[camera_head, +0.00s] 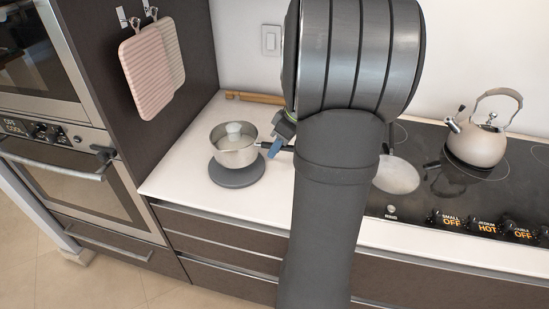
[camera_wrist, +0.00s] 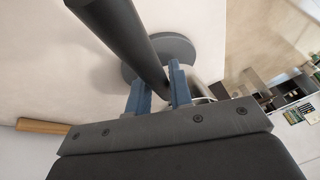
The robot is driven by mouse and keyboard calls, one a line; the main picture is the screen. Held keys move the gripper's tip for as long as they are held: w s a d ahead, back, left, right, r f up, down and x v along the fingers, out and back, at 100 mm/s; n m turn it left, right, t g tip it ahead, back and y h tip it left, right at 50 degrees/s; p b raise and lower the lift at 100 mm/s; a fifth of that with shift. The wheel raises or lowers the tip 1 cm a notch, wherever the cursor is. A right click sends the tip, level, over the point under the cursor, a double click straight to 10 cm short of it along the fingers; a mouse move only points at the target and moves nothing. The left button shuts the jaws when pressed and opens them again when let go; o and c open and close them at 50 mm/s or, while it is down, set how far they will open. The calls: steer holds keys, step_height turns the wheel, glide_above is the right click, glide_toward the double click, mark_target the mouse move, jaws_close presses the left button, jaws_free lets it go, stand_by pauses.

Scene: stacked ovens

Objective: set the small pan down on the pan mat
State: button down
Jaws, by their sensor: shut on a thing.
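The small pan (camera_head: 234,157), steel with a lid and a pale knob, is upright over the round dark grey pan mat (camera_head: 238,180) on the white counter. It covers the back part of the mat; I cannot tell whether its base touches it. My gripper (camera_head: 276,147) is at the right of the pan, shut on its dark handle, and partly hidden by my arm. In the wrist view, the gripper's blue fingers (camera_wrist: 158,86) are either side of the dark handle, with the mat (camera_wrist: 178,47) beyond. The pan is mostly hidden there.
A black hob to the right holds a kettle (camera_head: 477,143) and a pale round item (camera_head: 397,175), partly hidden by my arm. A wooden rod (camera_head: 255,98) lies at the back wall. Oven mitts (camera_head: 154,70) hang on the cabinet side at left. Counter around the mat is clear.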

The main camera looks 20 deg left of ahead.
steer(key=shift+w+a+f, duration=0.1)
steer(key=shift+a+f, duration=0.2)
steer(key=shift+f, duration=1.8)
steer(key=c, duration=1.3)
jaws_free()
steer(key=shift+f, duration=0.15)
steer(key=v, duration=1.2)
